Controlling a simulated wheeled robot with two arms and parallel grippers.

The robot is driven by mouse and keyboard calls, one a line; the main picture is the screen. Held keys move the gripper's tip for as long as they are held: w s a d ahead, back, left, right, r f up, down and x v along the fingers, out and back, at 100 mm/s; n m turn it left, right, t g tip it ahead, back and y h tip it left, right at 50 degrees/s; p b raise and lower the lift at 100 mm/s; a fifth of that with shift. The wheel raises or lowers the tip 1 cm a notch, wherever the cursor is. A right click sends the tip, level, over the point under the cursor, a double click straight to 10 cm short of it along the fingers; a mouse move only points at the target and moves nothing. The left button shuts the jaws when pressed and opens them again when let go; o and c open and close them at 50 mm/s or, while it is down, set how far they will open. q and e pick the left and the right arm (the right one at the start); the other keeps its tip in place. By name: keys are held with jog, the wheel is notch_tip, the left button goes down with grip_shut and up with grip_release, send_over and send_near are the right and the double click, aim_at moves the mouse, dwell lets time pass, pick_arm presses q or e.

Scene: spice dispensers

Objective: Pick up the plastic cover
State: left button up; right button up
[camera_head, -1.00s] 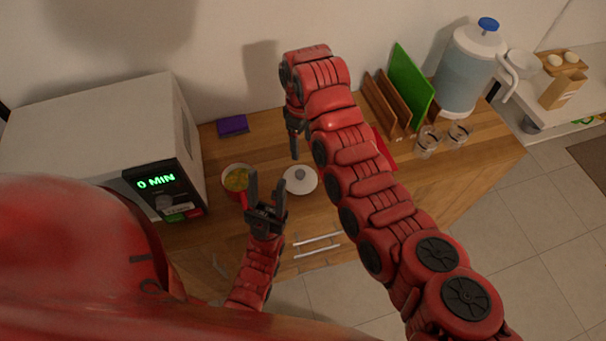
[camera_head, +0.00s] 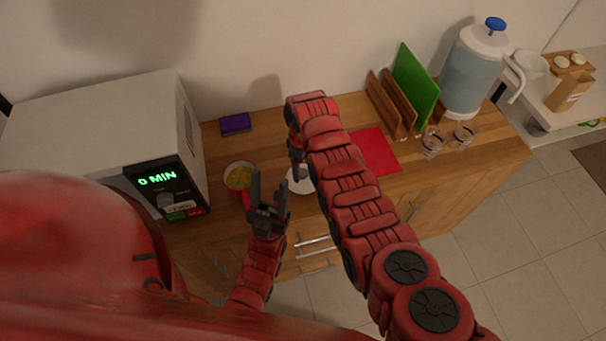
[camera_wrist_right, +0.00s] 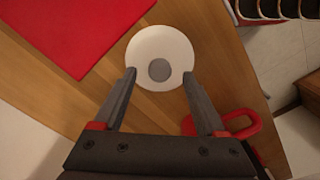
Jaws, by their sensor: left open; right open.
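The plastic cover is a white round lid with a grey knob. In the head view the white cover (camera_head: 293,184) lies on the wooden counter, partly hidden by my right gripper. In the right wrist view the cover (camera_wrist_right: 142,47) is whole, with its knob (camera_wrist_right: 159,70) between and a little beyond the fingertips. My right gripper (camera_wrist_right: 160,76) is open, above the cover, with nothing between its fingers; in the head view the right gripper (camera_head: 299,172) is over the cover. My left gripper (camera_head: 270,185) is open and empty, near the bowl.
A red mat (camera_head: 376,152) lies to the right. A purple sponge (camera_head: 236,123), a green board (camera_head: 415,88), glasses (camera_head: 433,141) and a water jug (camera_head: 472,75) stand farther back.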

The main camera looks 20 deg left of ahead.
jog(key=shift+f, duration=0.95)
grip_shut()
